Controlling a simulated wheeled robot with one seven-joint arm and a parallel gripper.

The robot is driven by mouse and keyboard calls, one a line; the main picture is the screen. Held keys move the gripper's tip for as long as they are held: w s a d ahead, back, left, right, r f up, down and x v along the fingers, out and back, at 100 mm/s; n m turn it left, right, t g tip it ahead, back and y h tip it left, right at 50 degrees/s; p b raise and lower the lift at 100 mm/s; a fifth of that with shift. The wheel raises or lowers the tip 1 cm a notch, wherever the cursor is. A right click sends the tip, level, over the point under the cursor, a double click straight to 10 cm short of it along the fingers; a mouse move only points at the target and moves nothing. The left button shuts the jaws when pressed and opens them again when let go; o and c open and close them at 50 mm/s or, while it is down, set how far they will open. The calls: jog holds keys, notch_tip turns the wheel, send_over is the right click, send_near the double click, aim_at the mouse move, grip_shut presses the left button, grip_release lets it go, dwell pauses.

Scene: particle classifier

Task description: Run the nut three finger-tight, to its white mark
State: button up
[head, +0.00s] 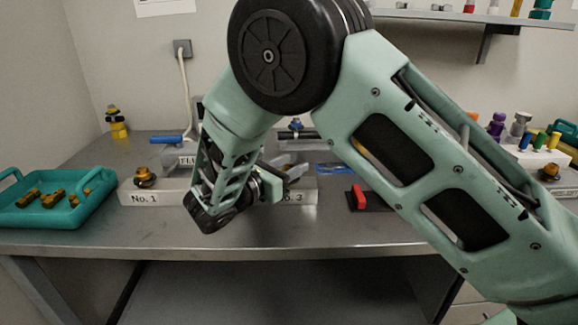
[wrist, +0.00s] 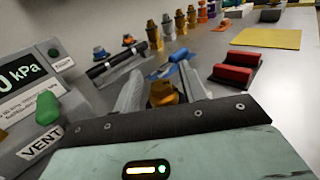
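A long pale block carries the labels No. 1 and No. 3 (head: 303,196); its middle is hidden behind my wrist. A brass nut (head: 145,177) sits on it above No. 1. My gripper (head: 283,172) is low at the No. 3 end, largely hidden by my own wrist in the head view. In the wrist view, a brass nut (wrist: 162,93) shows just beyond the palm. Grey finger-like pieces (wrist: 130,92) flank it on both sides. I cannot tell whether they touch it. No white mark can be made out.
A teal tray (head: 62,215) with several brass parts stands at the left. A red-and-black block (head: 365,198) lies right of the No. 3 end. A kPa readout (wrist: 28,75) and a VENT label (wrist: 40,145) are left in the wrist view. The front bench strip is clear.

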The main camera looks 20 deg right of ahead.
jog(key=shift+a, duration=0.1)
jog(key=v, duration=1.7)
jog(key=shift+a, duration=0.15)
